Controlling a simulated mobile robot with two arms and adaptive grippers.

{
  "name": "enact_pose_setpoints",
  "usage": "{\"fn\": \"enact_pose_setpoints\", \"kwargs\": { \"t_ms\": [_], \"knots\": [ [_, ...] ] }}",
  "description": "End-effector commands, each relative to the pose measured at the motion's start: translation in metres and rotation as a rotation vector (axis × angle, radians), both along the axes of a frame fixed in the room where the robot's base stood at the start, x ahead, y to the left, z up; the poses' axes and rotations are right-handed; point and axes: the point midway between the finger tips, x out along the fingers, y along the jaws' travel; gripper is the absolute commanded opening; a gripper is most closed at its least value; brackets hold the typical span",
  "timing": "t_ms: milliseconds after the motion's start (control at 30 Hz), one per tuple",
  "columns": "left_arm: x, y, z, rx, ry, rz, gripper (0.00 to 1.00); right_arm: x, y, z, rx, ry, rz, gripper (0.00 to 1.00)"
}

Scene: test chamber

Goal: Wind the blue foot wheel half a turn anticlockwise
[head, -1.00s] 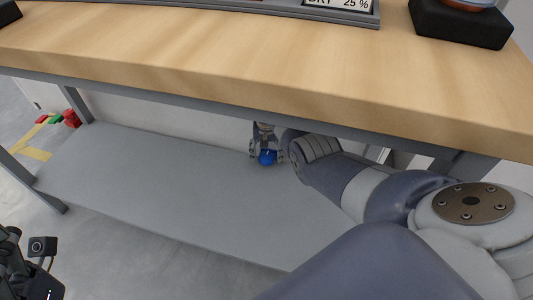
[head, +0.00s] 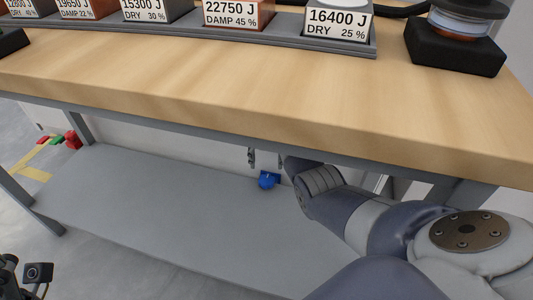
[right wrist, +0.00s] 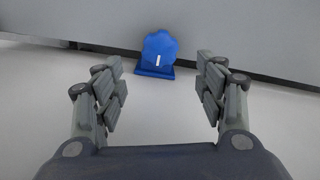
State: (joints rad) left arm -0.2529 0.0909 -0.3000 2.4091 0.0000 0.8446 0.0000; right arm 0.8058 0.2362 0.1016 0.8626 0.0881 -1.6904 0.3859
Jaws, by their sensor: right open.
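The blue foot wheel (head: 268,180) sits at the back of the grey lower shelf, under the wooden bench. It also shows in the right wrist view (right wrist: 159,46) as a lobed knob on a blue base, with a short upright white mark on its lower part. My right gripper (head: 267,160) is open and empty; its fingers (right wrist: 160,90) are spread to either side, apart from the wheel. My left gripper is only partly visible as dark parts at the bottom left corner, and its jaws cannot be made out.
The wooden bench top (head: 200,85) overhangs the lower shelf (head: 170,205). Labelled blocks stand in a grey tray (head: 290,43) on it, with a black stand (head: 455,48) at right. Red (head: 73,140) and green items lie at far left. The shelf front is clear.

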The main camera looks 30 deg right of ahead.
Motion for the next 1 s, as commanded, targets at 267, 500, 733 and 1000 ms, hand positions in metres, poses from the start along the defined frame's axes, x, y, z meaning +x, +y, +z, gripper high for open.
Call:
{"fn": "enact_pose_setpoints", "kwargs": {
  "t_ms": [267,500,733,1000],
  "knots": [
    [0.000,0.000,0.000,0.000,0.000,0.000,0.65,0.000,0.000,0.027,0.001,0.001,0.000,0.65],
    [0.000,0.000,0.000,0.000,0.000,0.000,0.65,0.000,0.000,0.029,0.001,0.001,0.000,0.65],
    [0.000,0.000,0.000,0.000,0.000,0.000,0.65,0.000,0.000,0.028,0.001,0.001,0.000,0.65],
    [0.000,0.000,0.000,0.000,0.000,0.000,0.65,0.000,0.000,0.028,0.001,0.002,0.000,0.65]
  ]
}}
